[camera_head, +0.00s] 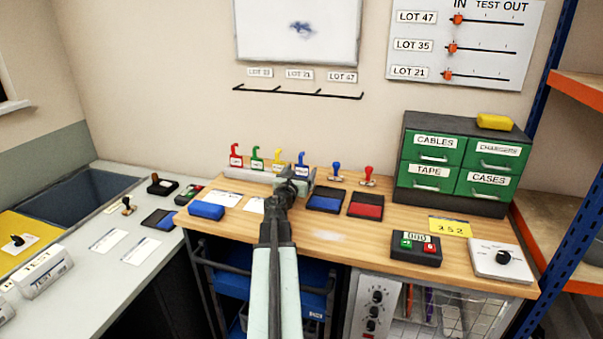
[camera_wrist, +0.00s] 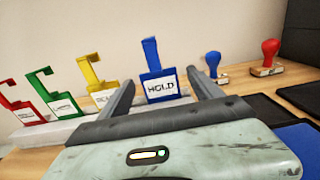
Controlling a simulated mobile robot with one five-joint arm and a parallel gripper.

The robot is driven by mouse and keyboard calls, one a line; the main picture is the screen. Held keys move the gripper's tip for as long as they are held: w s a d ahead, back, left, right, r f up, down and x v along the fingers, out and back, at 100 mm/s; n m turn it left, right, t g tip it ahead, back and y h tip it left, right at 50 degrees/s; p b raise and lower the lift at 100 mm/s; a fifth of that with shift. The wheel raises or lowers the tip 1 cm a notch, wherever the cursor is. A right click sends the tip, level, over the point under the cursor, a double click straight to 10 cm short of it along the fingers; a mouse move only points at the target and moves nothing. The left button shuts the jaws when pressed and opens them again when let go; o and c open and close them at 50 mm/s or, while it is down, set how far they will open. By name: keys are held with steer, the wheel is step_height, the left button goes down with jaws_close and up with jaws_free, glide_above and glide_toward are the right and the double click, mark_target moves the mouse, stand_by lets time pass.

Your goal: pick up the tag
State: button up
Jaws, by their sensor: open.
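A blue tag (camera_wrist: 151,58) with a white HOLD label stands upright in a pale rack (camera_wrist: 62,133). It also shows in the head view (camera_head: 302,160), at the right end of a row of tags. A yellow tag (camera_wrist: 93,78), a green tag (camera_wrist: 50,93) and a red tag (camera_wrist: 13,104) stand to its left. My gripper (camera_wrist: 160,86) is open and empty, its two fingers on either side of the blue tag in the wrist view. I cannot tell how far ahead of the fingertips the tag is. In the head view my gripper (camera_head: 294,180) hides part of the rack.
A blue-handled stamp (camera_head: 337,170) and a red-handled stamp (camera_head: 368,174) stand to the right of the rack. A blue ink pad (camera_head: 326,201) and a red ink pad (camera_head: 366,206) lie in front. A green drawer cabinet (camera_head: 456,160) stands further right.

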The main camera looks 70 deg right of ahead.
mark_target(302, 154)
steer(key=shift+w+d, duration=0.1)
steer(key=shift+d, duration=0.75)
steer(key=shift+a, duration=0.1)
steer(key=c, duration=1.4)
step_height(302, 154, up, 10)
steer(key=p, duration=1)
steer(key=shift+r, duration=0.2)
steer(key=shift+f, duration=0.15)
